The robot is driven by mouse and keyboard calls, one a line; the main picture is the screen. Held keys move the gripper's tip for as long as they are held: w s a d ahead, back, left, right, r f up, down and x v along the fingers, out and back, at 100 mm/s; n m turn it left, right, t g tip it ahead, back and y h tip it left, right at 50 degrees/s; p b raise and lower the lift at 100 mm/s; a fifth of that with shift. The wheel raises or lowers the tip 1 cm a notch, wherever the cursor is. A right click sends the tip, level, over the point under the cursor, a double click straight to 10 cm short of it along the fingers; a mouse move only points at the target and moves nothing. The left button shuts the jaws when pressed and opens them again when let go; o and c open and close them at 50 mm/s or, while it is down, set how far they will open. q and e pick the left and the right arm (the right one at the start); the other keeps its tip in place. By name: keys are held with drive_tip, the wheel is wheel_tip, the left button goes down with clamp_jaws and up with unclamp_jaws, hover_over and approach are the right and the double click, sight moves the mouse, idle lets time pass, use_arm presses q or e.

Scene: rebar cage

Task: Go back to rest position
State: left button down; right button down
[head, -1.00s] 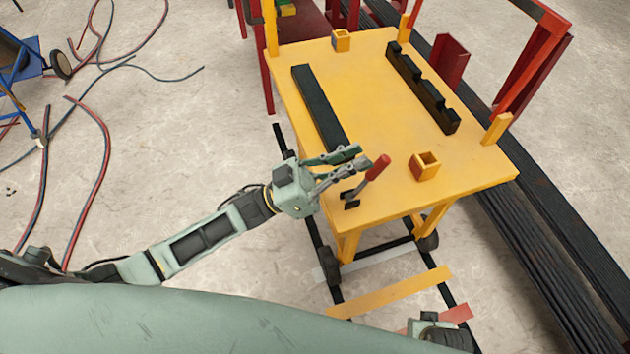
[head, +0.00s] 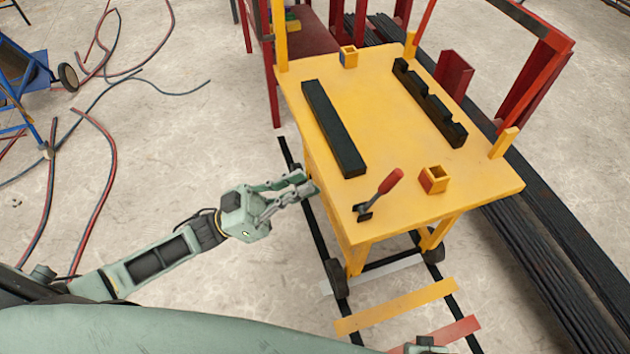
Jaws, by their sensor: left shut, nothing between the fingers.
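My left gripper (head: 305,185) is shut and empty, just off the left edge of the yellow cart (head: 385,120). My left arm reaches in from the lower left.
On the cart lie a long black bar (head: 333,128), a black notched rack (head: 430,103) and small yellow square holders (head: 434,179). Red and blue hoses (head: 105,165) lie on the floor at left. Long dark bars (head: 560,265) lie at right. Floor left of the cart is mostly clear.

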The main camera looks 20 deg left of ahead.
use_arm(q)
drive_tip(key=shift+w+f, duration=0.1)
use_arm(e)
drive_tip(key=shift+s, duration=0.1)
idle(0.4)
